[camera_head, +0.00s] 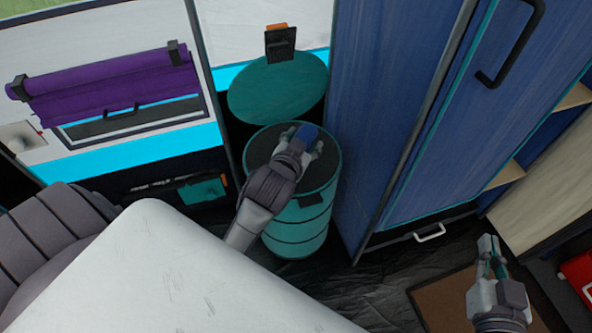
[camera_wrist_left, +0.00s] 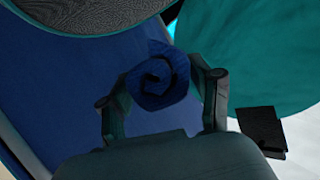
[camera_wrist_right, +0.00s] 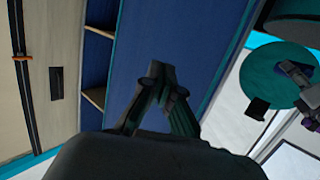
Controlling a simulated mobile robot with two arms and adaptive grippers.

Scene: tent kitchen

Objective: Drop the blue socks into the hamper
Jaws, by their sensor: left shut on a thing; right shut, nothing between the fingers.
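The blue socks (camera_head: 307,132) are rolled up in my left gripper (camera_head: 305,146), which is shut on them above the open top of the teal hamper (camera_head: 297,228). The spiral roll of the socks (camera_wrist_left: 157,78) shows between the fingers of my left gripper (camera_wrist_left: 162,100) in the left wrist view. The hamper's round teal lid (camera_head: 278,87) stands raised behind its opening. My right gripper (camera_head: 490,250) is shut and empty at the lower right, well away from the hamper. Its closed fingertips (camera_wrist_right: 160,72) show in the right wrist view.
A tall blue cabinet (camera_head: 395,110) stands just right of the hamper. A purple rolled blind (camera_head: 110,85) hangs on the left wall. A brown mat (camera_head: 445,300) lies on the dark floor at the lower right, near a red box (camera_head: 580,275).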

